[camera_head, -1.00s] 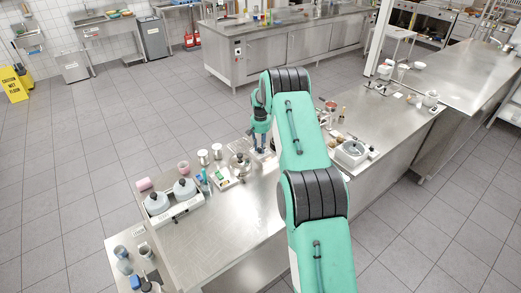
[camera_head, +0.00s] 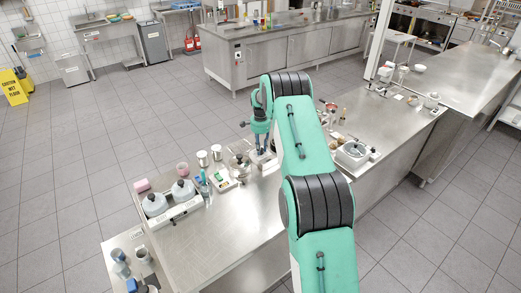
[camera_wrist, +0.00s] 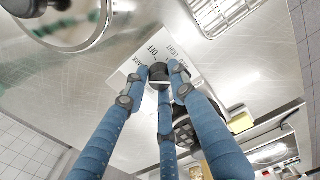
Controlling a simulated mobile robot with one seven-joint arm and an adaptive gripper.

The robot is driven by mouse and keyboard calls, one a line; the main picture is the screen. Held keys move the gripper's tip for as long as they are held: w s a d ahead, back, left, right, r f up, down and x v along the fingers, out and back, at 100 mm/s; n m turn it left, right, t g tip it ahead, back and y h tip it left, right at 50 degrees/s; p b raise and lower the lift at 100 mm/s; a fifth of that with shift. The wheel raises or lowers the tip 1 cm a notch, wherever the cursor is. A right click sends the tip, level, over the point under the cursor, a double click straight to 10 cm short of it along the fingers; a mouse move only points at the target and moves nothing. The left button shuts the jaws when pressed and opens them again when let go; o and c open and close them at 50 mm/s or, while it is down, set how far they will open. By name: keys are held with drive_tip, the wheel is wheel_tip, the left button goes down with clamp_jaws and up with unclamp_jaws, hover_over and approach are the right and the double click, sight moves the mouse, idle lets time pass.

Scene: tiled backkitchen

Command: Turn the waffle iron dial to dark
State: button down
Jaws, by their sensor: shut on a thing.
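The black dial (camera_wrist: 158,70) sits on a white label plate (camera_wrist: 140,55) in the wrist view. The plate reads OFF, LIGHT and, partly covered, DARK. My gripper (camera_wrist: 160,82) has its three blue fingers closed around the dial. The fingers hide the dial's sides, and I cannot tell which mark it points to. In the head view my gripper (camera_head: 262,148) reaches down to the counter beside a lidded pot, and the dial is too small to make out there. The waffle iron's body is mostly hidden by the fingers and arm.
A lidded pot (camera_head: 238,162) stands close left of my gripper. A wire rack (camera_wrist: 218,14) lies near the dial.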

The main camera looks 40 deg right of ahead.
drive_tip(key=m, duration=0.4)
drive_tip(key=shift+r+m+b, duration=0.1)
drive_tip(key=shift+m+b, duration=0.2)
drive_tip(key=shift+m, duration=0.1)
drive_tip(key=c, duration=1.4)
unclamp_jaws()
drive_tip(key=shift+c, duration=0.2)
wheel_tip(320, 180, up, 12)
